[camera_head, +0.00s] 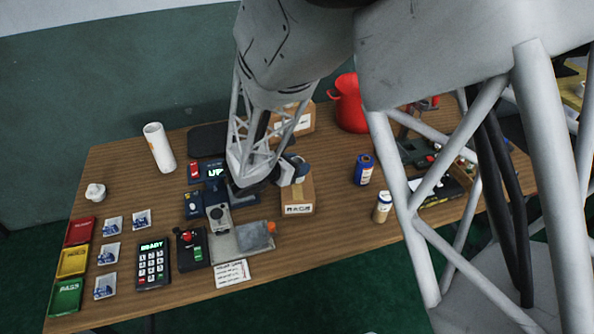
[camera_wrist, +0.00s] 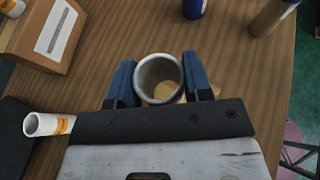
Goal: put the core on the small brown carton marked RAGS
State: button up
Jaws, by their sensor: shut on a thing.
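The core (camera_wrist: 160,76) is a pale grey hollow tube, seen end-on in the wrist view between my two blue fingers. My gripper (camera_head: 292,170) is shut on it; it also shows in the wrist view (camera_wrist: 160,80). The small brown carton marked RAGS (camera_head: 298,199) stands on the table, its label facing front. My gripper and the core are over the carton's back part, hiding some of its top. In the wrist view a bit of tan shows below the core. I cannot tell whether the core touches the carton.
A blue can (camera_head: 364,169) and a cream bottle (camera_head: 382,207) stand right of the RAGS carton. A grey device (camera_head: 243,240) lies left. A red pot (camera_head: 349,104) stands behind.

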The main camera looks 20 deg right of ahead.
jog(key=shift+f, duration=1.3)
jog(key=shift+f, duration=0.1)
jog(key=o, duration=0.9)
jog(key=v, duration=1.2)
